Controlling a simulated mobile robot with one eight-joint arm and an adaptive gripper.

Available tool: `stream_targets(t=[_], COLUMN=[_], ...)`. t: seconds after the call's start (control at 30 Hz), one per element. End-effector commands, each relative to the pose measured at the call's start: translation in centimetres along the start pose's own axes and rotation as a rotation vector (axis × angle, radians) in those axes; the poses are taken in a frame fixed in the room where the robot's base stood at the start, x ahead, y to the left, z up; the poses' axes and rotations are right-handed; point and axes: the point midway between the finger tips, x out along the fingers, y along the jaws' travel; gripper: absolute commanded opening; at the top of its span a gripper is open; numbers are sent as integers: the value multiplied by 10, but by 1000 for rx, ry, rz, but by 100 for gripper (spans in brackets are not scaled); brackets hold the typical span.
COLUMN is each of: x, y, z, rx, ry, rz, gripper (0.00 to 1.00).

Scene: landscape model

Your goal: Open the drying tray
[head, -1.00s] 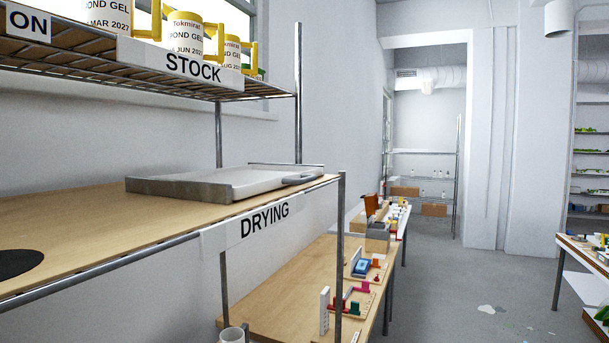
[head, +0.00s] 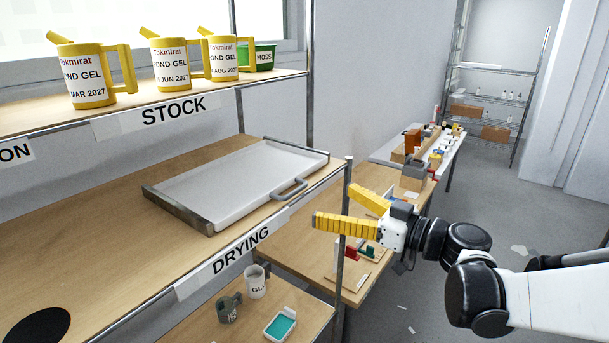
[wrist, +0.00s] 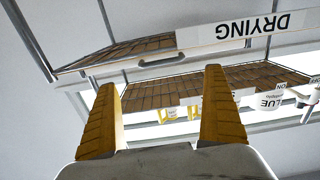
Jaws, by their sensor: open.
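The drying tray (head: 235,180) is a flat, pale tray with grey metal sides. It lies on the wooden shelf (head: 90,225) behind the DRYING label (head: 240,250). Its grey bar handle (head: 290,189) is at its front right side, above the shelf edge. My gripper (head: 337,205) is open and empty, to the right of the handle and apart from it, near the shelf's corner post. In the wrist view the two yellow fingers of my gripper (wrist: 160,78) are spread, with the handle (wrist: 165,61) beyond them and the DRYING label (wrist: 240,35) upside down.
A metal post (head: 342,235) rises at the shelf's right corner, close to my fingers. The STOCK shelf (head: 170,108) above holds yellow jugs (head: 88,75) and a green tub (head: 262,57). Mugs (head: 256,282) and a teal-filled dish (head: 281,323) stand below.

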Motion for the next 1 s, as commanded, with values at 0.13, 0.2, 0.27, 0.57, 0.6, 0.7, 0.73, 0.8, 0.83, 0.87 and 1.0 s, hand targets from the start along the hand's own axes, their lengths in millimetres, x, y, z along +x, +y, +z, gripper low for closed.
stream_targets(t=[0.13,0.2,0.27,0.57,0.6,0.7,0.73,0.8,0.83,0.87,1.0], x=[25,40,53,95,98,100,101,101,101,101,101], y=[-1,-2,-2,-1,-1,-1,-1,-1,-1,-1,-1], z=[1,0,0,1,1,1,1,2,2,2,2], rx=[1,1,2,2,2,2,2,2,2,2,2], ry=[-1,-2,-2,-3,-3,-3,-3,-3,-3,-3,-3], rz=[-4,-4,-4,-2,-1,1,1,1,1,1,1], gripper=[99,99,99,99,99,99,99,99,99,99,75])
